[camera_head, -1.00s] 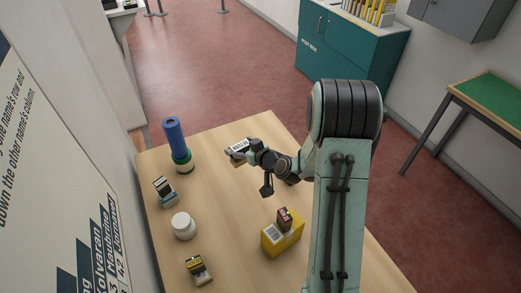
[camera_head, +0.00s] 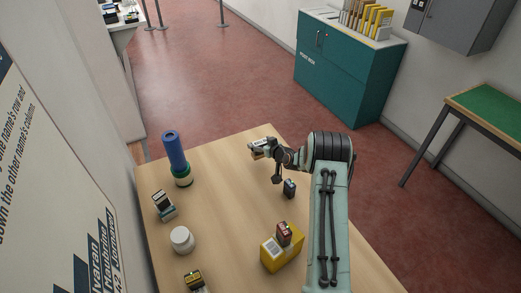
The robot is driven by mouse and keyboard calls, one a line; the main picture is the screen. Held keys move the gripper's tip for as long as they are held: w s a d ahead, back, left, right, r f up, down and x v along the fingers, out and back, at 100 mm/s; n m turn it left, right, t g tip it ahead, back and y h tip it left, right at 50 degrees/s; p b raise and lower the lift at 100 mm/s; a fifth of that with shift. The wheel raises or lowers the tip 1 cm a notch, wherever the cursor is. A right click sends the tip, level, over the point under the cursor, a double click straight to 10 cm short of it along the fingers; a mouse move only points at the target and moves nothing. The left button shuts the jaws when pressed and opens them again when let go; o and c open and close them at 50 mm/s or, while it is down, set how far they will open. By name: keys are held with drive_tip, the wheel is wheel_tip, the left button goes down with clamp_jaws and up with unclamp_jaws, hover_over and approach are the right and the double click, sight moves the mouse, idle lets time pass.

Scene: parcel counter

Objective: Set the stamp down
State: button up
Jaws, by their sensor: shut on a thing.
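My gripper (camera_head: 267,150) is shut on a small stamp (camera_head: 257,150) with a pale label, near the far end of the wooden table (camera_head: 225,215). The fingers cover part of the stamp. I cannot tell whether its underside touches the table. Other small stamp-like blocks stand about: a dark blue one (camera_head: 289,188) just nearer than my gripper, one with a teal base (camera_head: 163,205) at the left, and a dark and yellow one (camera_head: 194,280) at the near left.
A dark red block (camera_head: 284,233) sits on a yellow box (camera_head: 283,253). A blue cylinder (camera_head: 174,150) stands on a green-ringed base (camera_head: 182,175) at the left, with a white round jar (camera_head: 182,240) nearer. The table's middle is clear. A teal post box cabinet (camera_head: 345,68) stands beyond.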

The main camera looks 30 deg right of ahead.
drive_tip(key=shift+w+d+f, duration=0.1)
drive_tip(key=shift+w+f, duration=0.05)
drive_tip(key=shift+f, duration=0.75)
drive_tip(key=shift+w+f, duration=0.15)
drive_tip(key=shift+f, duration=0.75)
drive_tip(key=shift+f, duration=0.15)
drive_tip(key=o, duration=1.2)
